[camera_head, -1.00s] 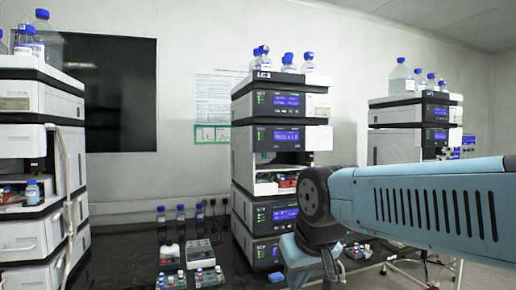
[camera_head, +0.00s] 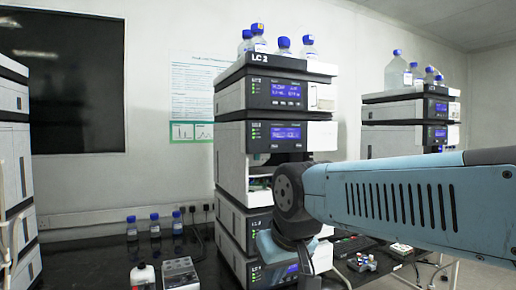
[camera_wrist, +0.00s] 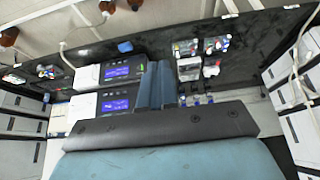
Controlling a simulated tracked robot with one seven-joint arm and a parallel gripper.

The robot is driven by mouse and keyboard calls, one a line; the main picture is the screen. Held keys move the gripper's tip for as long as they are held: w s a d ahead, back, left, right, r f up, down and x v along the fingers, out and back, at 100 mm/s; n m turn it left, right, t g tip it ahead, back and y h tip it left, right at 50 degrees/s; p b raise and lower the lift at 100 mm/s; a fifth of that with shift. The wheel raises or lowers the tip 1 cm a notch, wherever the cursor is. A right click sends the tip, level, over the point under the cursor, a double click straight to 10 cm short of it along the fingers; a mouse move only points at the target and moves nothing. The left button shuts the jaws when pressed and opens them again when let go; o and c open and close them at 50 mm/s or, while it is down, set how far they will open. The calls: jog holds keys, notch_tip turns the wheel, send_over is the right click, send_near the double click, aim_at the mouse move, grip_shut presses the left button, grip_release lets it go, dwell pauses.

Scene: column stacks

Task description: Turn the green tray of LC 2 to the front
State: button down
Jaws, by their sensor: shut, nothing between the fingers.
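The LC 2 stack (camera_head: 230,150) stands in the middle of the head view, its name on the top edge. Its open bay (camera_head: 262,159) lies between the upper and lower display modules. My arm's dark joint covers much of the bay, and the green tray cannot be made out; only a small greenish patch shows inside. In the wrist view, my gripper (camera_wrist: 155,85) has its two blue-grey fingers together and empty. Modules with blue displays (camera_wrist: 118,72) show left of the fingers. In the head view my gripper's fingertips are hidden or out of frame.
Bottles (camera_head: 283,46) with blue caps stand on top of LC 2. Another stack (camera_head: 400,110) stands at right, and one (camera_head: 14,160) at the left edge. The black bench (camera_head: 90,262) carries small bottles (camera_head: 155,226) and a rack (camera_head: 180,272) left of LC 2.

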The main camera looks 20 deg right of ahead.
aim_at(274, 146)
jog(key=shift+w+d, duration=0.1)
jog(key=shift+d, duration=0.15)
jog(key=w+d+r+m+t, duration=0.1)
jog(key=w+d+r+m, duration=0.3)
jog(key=w+d+r, duration=0.6)
jog(key=w+d+r+m+t, duration=0.2)
jog(key=w+d+r+m, duration=0.2)
jog(key=w+d+r, duration=0.7)
jog(key=w, duration=0.6)
jog(key=shift+w+r+h, duration=0.3)
jog(key=shift+h, duration=0.1)
jog(key=shift+w, duration=0.1)
jog(key=shift+w+a, duration=0.15)
jog(key=shift+w, duration=4.15)
jog(key=shift+w, duration=0.1)
jog(key=shift+w, duration=0.3)
